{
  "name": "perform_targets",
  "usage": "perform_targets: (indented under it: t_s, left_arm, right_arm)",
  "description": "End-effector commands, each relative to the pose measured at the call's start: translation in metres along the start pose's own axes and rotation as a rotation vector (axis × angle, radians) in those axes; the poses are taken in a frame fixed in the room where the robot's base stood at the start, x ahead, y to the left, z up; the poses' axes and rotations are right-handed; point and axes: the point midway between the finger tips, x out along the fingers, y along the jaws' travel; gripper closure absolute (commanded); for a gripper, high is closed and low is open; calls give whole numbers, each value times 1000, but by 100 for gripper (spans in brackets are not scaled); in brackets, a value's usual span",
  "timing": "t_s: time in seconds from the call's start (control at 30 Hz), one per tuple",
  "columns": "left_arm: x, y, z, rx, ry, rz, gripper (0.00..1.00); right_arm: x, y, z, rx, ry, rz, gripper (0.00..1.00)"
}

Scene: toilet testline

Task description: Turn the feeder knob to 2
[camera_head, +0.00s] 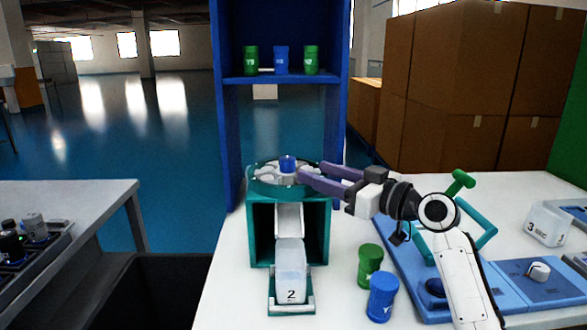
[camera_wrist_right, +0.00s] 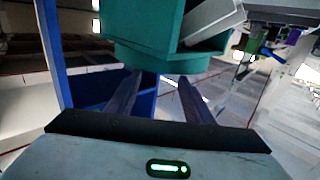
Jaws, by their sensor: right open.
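The teal feeder (camera_head: 258,228) stands on the white table, with a round top carrying a pale dial-like part (camera_head: 265,174). A small blue knob-like piece (camera_head: 288,164) sits in the middle of that top; no setting on it is readable. A white block marked 2 (camera_head: 291,270) rests in the feeder's front chute. My right gripper (camera_head: 309,171) is open, with its purple fingers reaching in from the right beside the feeder top. In the right wrist view, the open fingers (camera_wrist_right: 158,76) point at the teal feeder body (camera_wrist_right: 150,30). Contact cannot be told. My left gripper is not in view.
A blue shelf (camera_head: 285,78) with several green and blue canisters rises behind the feeder. A green canister (camera_head: 370,262) and a blue one (camera_head: 382,296) stand front right. A blue panel (camera_head: 545,290) with a white knob (camera_head: 538,271) and a block marked 3 (camera_head: 546,224) lie farther right.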

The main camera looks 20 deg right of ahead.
Motion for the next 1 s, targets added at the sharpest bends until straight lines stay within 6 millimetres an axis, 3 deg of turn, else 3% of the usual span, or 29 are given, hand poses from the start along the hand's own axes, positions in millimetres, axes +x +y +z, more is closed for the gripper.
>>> perform_targets:
  t_s: [0.2, 0.4, 0.8, 1.0]
  left_arm:
    - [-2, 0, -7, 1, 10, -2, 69]
    - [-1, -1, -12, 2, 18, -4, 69]
    - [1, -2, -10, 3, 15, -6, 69]
    - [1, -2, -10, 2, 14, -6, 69]
  right_arm:
    - [43, -1, -2, 4, 2, -2, 53]
    - [69, -1, -1, 4, 1, -1, 53]
    - [78, -1, 0, 0, -2, -1, 53]
    - [78, -1, 1, 1, -2, -1, 85]
